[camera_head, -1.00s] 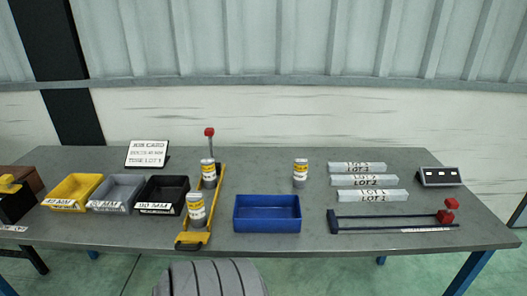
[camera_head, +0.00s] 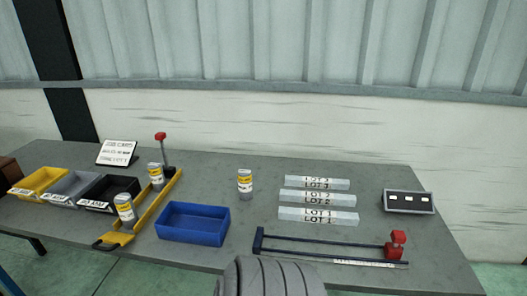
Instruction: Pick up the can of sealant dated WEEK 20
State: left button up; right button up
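Three grey cans with yellow and white labels stand upright on the grey table. One can (camera_head: 126,210) is at the front left by the yellow clamp. A second can (camera_head: 156,176) is behind it, near the red-topped upright. A third can (camera_head: 245,184) stands alone behind the blue tray. The label print is too small to read, so I cannot tell which one is WEEK 20. Neither of my grippers is in view.
The blue tray (camera_head: 167,232) is empty. A yellow clamp (camera_head: 160,205) lies left of it. Black (camera_head: 92,206), grey and yellow bins stand further left. LOT bars (camera_head: 314,197), a dark red-ended clamp (camera_head: 325,257) and a small panel (camera_head: 409,213) lie right. A ribbed grey tyre (camera_head: 268,277) is in front.

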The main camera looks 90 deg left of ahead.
aim_at(124, 203)
jog(key=i, duration=0.4)
jog(key=u, duration=3.05)
